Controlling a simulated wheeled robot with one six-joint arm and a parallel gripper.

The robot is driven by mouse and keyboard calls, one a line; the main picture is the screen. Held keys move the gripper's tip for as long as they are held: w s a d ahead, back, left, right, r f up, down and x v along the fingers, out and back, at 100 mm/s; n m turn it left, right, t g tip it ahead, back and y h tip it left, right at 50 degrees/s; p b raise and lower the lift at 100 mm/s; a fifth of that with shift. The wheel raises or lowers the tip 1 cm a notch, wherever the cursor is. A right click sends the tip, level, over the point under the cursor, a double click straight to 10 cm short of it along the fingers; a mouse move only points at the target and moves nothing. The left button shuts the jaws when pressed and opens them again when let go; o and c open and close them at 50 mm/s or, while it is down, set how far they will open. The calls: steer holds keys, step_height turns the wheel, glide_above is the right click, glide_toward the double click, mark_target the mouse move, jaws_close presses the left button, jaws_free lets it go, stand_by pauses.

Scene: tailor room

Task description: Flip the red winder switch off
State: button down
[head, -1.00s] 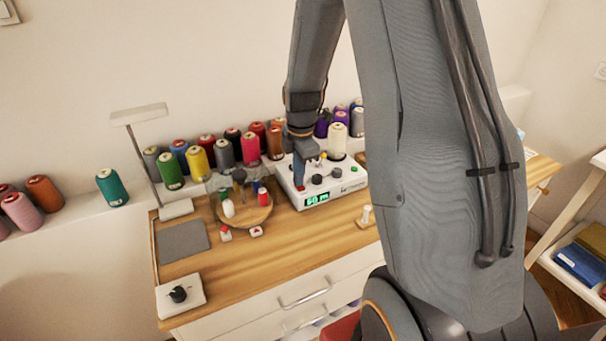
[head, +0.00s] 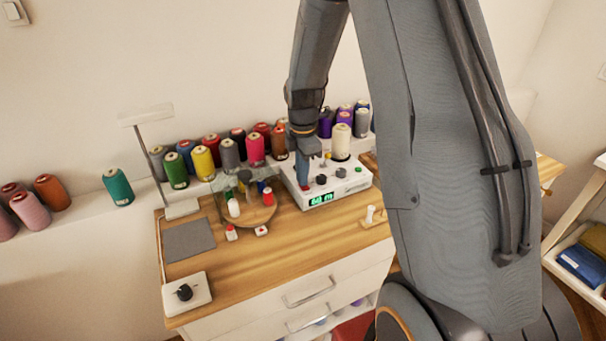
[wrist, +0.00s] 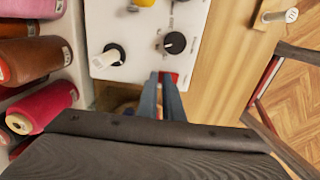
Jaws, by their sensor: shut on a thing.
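The white winder box (head: 345,190) stands at the back of the wooden table, with a green-lit display, dark knobs and a cream spool on it. Its red switch (head: 306,187) is at the front left of the box top, mostly covered by my fingers. My gripper (head: 303,178) points down at that corner. In the wrist view, the narrow fingers (wrist: 164,77) are close together at the box edge, with red of the switch (wrist: 175,77) showing beside the tips. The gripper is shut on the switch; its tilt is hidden.
Several thread spools (head: 229,153) line the ledge behind. A round wooden tray (head: 258,214) with small bottles stands just left of the box. A lamp (head: 145,114), a grey mat (head: 188,241) and a dial box (head: 187,294) are further left. The front middle of the table is clear.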

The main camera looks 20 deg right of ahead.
steer(key=shift+s+d+f, duration=0.1)
steer(key=shift+s+f, duration=0.3)
steer(key=shift+f, duration=0.2)
steer(key=shift+s+f+p, duration=0.15)
steer(key=shift+s+p, duration=0.3)
steer(key=shift+p, duration=0.05)
steer(key=shift+d, duration=0.1)
steer(key=shift+r+p, duration=0.4)
steer(key=shift+r, duration=0.1)
step_height(320, 180, up, 14)
steer(key=w, duration=0.1)
steer(key=shift+r, duration=0.25)
steer(key=shift+w, duration=0.1)
steer(key=shift+a, duration=0.2)
